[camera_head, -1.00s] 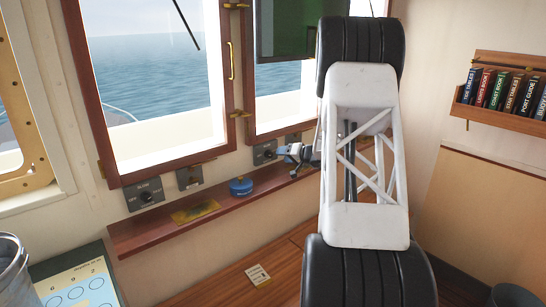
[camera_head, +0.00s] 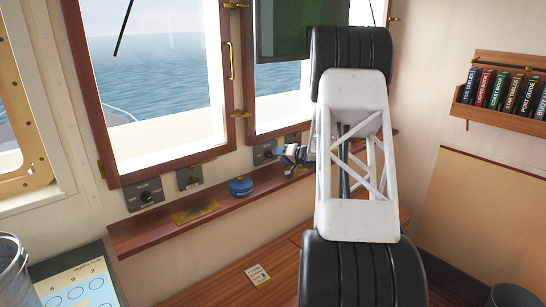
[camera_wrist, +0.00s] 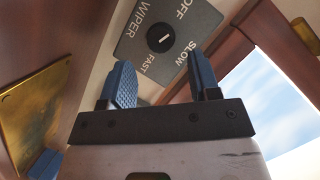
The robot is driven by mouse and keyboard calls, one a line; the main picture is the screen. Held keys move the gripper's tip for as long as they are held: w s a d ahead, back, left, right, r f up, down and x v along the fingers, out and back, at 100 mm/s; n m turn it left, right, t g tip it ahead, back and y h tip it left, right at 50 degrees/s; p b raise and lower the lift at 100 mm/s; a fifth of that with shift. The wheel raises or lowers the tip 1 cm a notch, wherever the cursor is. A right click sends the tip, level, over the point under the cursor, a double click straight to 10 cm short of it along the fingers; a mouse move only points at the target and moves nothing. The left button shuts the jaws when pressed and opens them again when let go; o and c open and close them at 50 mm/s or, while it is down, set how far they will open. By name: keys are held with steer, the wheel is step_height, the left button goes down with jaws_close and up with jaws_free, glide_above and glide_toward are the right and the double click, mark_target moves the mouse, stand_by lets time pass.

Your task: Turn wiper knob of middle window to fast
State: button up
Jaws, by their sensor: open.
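The wiper panel (camera_wrist: 168,22) in the wrist view is a dark grey plate marked OFF, SLOW, FAST and WIPER. Its round black knob (camera_wrist: 160,39) bears a short white line; I cannot tell for sure which label it points at. My gripper (camera_wrist: 159,60) has two blue fingers, open and empty. The knob shows beyond and between the fingertips, apart from them. In the head view my gripper (camera_head: 292,153) is beside the panel (camera_head: 264,153) under the window right of the large left one; its knob is hard to make out there.
Another wiper panel (camera_head: 146,195) is under the left window. A wooden ledge (camera_head: 150,232) runs below the panels, with a blue round object (camera_head: 240,187) and a brass plate (camera_head: 196,212) on it. A dark screen (camera_head: 290,30) hangs above. A bookshelf (camera_head: 500,117) is at right.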

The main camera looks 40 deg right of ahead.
mark_target(269, 155)
steer(key=shift+x, duration=2.25)
steer(key=c, duration=0.9)
